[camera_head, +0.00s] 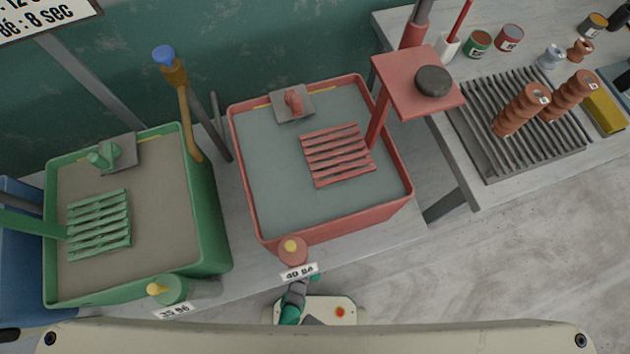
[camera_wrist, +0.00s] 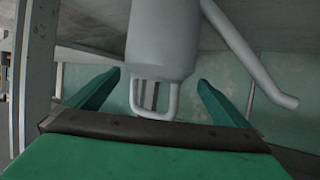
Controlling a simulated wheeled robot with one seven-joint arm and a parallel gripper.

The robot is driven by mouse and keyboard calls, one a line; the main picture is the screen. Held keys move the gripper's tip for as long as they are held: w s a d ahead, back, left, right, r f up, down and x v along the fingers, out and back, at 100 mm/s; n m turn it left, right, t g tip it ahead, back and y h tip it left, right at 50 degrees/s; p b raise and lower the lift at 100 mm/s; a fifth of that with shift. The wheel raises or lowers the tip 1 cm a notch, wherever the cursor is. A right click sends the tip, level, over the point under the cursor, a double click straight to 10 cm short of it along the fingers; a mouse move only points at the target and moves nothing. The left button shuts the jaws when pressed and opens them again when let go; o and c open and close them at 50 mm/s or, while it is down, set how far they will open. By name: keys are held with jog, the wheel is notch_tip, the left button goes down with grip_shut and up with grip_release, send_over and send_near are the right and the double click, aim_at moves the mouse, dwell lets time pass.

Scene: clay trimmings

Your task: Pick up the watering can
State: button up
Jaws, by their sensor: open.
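The watering can (camera_wrist: 163,38) is a light grey cylinder seen up close in the wrist view, its top cut off by the frame. Its spout (camera_wrist: 250,60) slants down to the right and its looped handle (camera_wrist: 172,103) faces me. My gripper (camera_wrist: 158,80) has green fingers spread apart, one on each side of the handle. I see a gap between each finger and the handle, and nothing is gripped. In the head view I cannot make out the can; the area under the bench is hidden there.
A right-hand bench (camera_head: 500,195) carries a slatted rack (camera_head: 480,135), stacked brown pieces (camera_head: 515,110) and small pots. Bare floor (camera_head: 540,260) lies at lower right. A grey post (camera_wrist: 38,75) stands left in the wrist view.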

jog(key=x, duration=0.5)
jog(key=shift+w+d+f, duration=0.1)
jog(key=shift+d+f, duration=0.15)
jog(key=shift+f, duration=0.3)
jog(key=shift+w+r, duration=0.1)
jog(key=c, duration=1.7)
jog(key=shift+c, duration=0.2)
